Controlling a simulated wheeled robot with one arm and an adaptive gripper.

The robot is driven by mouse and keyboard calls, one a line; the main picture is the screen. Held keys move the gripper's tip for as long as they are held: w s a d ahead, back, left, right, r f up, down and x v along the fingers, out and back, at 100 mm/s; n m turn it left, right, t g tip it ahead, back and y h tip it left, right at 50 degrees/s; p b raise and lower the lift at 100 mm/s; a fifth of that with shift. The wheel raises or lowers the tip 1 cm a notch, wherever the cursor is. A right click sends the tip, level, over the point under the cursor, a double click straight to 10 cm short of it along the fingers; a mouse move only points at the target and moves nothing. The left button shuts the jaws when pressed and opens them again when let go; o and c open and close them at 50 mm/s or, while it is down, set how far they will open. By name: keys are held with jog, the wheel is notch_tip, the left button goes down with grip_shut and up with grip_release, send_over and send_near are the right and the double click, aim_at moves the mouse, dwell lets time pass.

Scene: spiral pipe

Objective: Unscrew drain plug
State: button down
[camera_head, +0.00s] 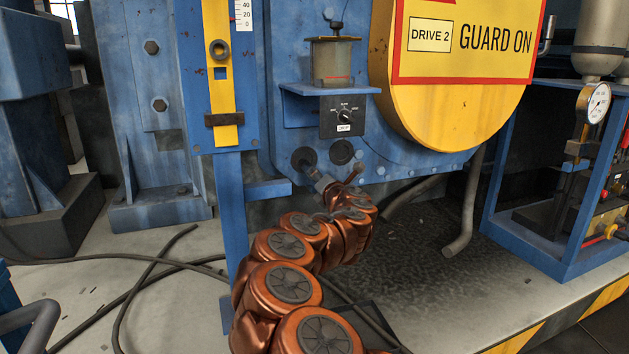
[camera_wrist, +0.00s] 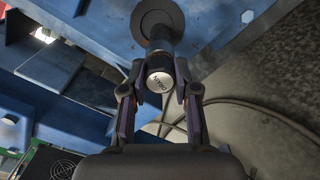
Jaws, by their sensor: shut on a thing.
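The drain plug shows in the wrist view as a dark cylinder with a pale round end cap (camera_wrist: 160,82), its lettering upside down. It sticks out from a dark round flange (camera_wrist: 158,20) on the blue machine wall. My gripper (camera_wrist: 160,74) has one finger on each side of the plug and is shut on it. The plug itself is mostly hidden there by the fingers.
A second dark round port (camera_head: 342,152) lies just right. Above are a knob box (camera_head: 343,116), a shelf with a metal pot (camera_head: 333,62) and a yellow guard (camera_head: 450,110). A bent grey pipe (camera_head: 464,215) stands at right. Black cables (camera_head: 150,275) cross the floor at left.

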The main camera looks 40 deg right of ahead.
jog(key=shift+n+b, duration=0.35)
jog(key=shift+n, duration=0.05)
jog(key=shift+n+b, duration=0.3)
jog(key=shift+n, duration=1.2)
jog(key=c, duration=1.1)
grip_release()
jog(key=shift+r+m+p, duration=0.1)
jog(key=shift+m+p, duration=0.2)
jog(key=shift+m+p, duration=0.5)
jog(key=shift+p, duration=0.05)
jog(key=shift+m+p, duration=0.8)
jog(key=shift+m, duration=0.1)
